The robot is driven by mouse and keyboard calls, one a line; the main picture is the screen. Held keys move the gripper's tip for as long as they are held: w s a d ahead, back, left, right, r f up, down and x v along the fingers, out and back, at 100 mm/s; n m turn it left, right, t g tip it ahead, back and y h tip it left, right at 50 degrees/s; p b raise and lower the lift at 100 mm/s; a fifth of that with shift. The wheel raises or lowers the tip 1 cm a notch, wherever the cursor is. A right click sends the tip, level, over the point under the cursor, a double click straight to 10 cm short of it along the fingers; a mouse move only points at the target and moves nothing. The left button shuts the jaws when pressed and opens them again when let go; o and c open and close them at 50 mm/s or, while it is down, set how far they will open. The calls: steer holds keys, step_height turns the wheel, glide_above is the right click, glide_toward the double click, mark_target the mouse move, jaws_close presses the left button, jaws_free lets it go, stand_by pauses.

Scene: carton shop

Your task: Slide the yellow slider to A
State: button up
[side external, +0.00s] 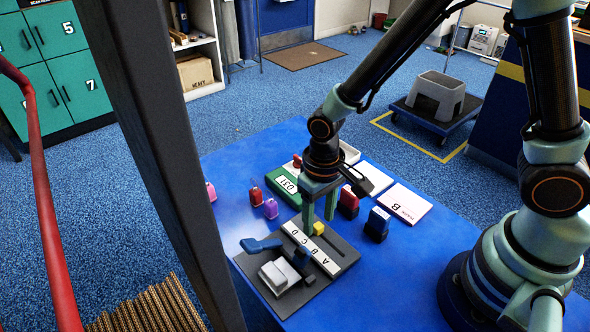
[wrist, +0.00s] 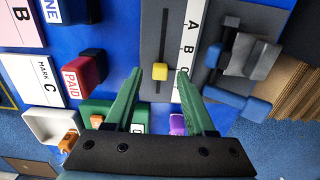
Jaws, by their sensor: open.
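The yellow slider (side external: 318,229) sits in a dark slot on a grey panel (side external: 345,249). It also shows in the wrist view (wrist: 160,72). A white strip lettered A to D (side external: 311,247) lies along the slot. In the wrist view, A is at the far end and the slider is past B, around C; the exact mark is hard to tell. My gripper (side external: 319,224) points down over the slider, open. In the wrist view, its green fingertips (wrist: 160,71) are on either side of the slider, with gaps. One finger covers part of the strip's lower end.
A blue lever (side external: 262,245) and a grey block (side external: 279,276) are on the panel beside the strip. A green 031 box (side external: 284,187), a red stamp (side external: 348,203) and a blue stamp (side external: 377,223) stand close behind. The blue table's right front is clear.

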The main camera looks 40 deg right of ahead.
steer(key=shift+f, duration=0.65)
steer(key=shift+c, duration=0.3)
jaws_close()
stand_by(0.8)
